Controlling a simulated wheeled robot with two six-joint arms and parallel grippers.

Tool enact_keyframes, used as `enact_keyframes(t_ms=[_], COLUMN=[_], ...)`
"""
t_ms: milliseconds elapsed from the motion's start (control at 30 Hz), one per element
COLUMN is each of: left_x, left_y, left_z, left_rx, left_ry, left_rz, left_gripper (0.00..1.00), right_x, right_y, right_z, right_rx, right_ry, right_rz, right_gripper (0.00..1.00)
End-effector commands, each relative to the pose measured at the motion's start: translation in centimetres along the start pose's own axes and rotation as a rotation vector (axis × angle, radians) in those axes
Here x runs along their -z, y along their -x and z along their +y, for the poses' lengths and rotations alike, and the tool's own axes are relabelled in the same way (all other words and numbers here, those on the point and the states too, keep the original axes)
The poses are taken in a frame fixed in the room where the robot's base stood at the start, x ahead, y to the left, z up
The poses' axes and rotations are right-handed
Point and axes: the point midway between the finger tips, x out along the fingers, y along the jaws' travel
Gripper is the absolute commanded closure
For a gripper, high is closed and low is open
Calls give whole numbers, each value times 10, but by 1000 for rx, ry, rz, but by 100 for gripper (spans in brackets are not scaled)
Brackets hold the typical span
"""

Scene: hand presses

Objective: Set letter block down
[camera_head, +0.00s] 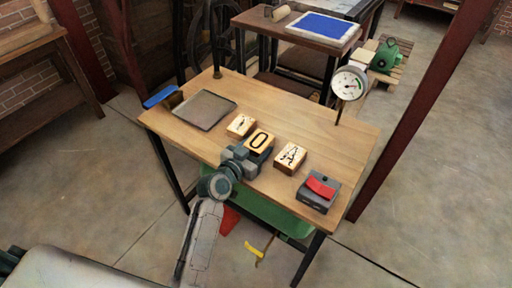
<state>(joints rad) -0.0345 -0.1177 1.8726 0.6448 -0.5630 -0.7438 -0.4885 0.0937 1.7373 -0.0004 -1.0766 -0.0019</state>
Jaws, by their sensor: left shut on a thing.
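My left gripper (254,155) reaches over the front edge of the wooden table and is shut on a letter block marked O (261,138). The block's lettered face points up. I cannot tell whether its underside touches the tabletop. A second letter block (240,124) lies just behind and left of it. A third block, marked with what looks like an A (291,155), lies to its right, apart from the gripper.
On the table (340,145) are a dark flat tray (205,109) at left, a blue-handled tool (160,96), a grey box with a red switch (320,188) and a gauge on a post (349,83). The back middle is clear. A second table (262,24) stands behind.

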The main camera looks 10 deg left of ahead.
Motion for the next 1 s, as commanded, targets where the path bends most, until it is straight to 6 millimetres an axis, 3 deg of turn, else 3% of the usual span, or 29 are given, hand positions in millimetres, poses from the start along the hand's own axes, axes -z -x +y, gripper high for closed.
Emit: enact_keyframes(t_ms=[100, 133, 167, 567, 633, 733, 833, 1000], left_x=[-1, -1, -1, 3, 0, -1, -1, -1], left_y=[0, 0, 0, 0, 11, 32, 55, 90], left_z=[0, 0, 0, 0, 0, 0, 0, 0], left_rx=[0, 0, 0, 0, 1, 1, 0, 0], left_ry=[0, 0, 0, 0, -2, -3, -3, -3], left_rz=[1, 0, 0, 0, -2, -1, -2, -2], left_gripper=[73, 38, 35, 35, 35, 35, 35, 35], right_x=[6, 8, 8, 5, -3, -4, 12, 18], right_y=[6, 8, 9, 7, -4, -3, 16, 27], right_z=[0, 0, 0, 0, 0, 0, -1, 0], right_rx=[0, 0, 0, 0, 0, 0, 0, -1], right_ry=[0, 0, 0, 0, 0, 0, 1, 2], right_rz=[14, 18, 20, 13, -2, -11, 25, 32], right_gripper=[100, 100, 100, 100, 100, 100, 100, 100])
